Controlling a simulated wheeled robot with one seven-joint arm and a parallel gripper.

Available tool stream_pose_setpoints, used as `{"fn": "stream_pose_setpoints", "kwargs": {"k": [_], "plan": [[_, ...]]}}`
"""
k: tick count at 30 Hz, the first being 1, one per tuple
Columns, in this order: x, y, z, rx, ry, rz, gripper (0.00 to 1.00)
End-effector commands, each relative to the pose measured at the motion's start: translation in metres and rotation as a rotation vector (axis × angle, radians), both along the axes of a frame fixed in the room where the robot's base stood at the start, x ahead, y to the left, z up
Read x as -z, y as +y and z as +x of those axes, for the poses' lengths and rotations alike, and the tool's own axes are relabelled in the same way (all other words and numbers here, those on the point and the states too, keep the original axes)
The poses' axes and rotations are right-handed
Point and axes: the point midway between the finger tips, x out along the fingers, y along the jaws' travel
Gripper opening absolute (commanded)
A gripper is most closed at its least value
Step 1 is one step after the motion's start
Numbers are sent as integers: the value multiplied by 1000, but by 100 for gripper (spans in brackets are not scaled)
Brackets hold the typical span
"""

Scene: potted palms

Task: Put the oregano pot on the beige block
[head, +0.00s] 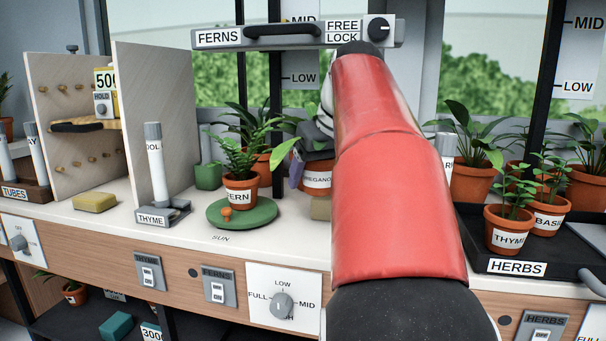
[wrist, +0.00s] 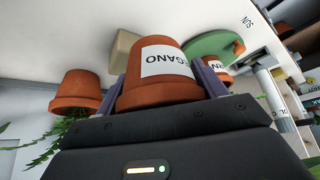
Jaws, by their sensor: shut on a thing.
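The oregano pot (head: 317,180) is a terracotta pot with a white label, partly hidden by my arm in the head view. My gripper (wrist: 163,85) is shut on it, with a purple finger on each side; the pot (wrist: 160,75) looks upside down in the wrist view. The beige block (head: 320,208) sits on the white counter just below the pot in the head view, its right part hidden by my arm. In the wrist view the block (wrist: 122,50) shows left of the pot's base, partly behind it. I cannot tell whether pot and block touch.
A fern pot (head: 240,192) stands on a green saucer (head: 262,218) left of the block. A thyme tube holder (head: 163,217) is farther left. A black herbs tray (head: 490,255) with pots is at right. A low bar labelled FERNS (head: 260,38) spans above.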

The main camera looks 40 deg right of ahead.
Motion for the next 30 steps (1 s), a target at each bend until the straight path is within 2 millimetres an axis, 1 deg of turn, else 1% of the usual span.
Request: {"fn": "stream_pose_setpoints", "kwargs": {"k": [1, 6, 9, 12, 15, 17, 19, 22, 24, 30], "plan": [[-2, -13, 10, 3, 3, 1, 45], [-2, -46, 39, 2, 2, 0, 45], [-2, -61, 52, 1, 1, 0, 45], [-2, -70, 59, 0, 0, 0, 45], [2, -73, 62, 0, 0, 0, 45], [10, -73, 62, 0, 0, 0, 45], [22, -72, 62, 0, 1, 1, 45], [33, -72, 62, -1, 1, 0, 45], [36, -72, 62, -1, 0, 0, 45], [35, -72, 62, 0, -1, -1, 45]]}}
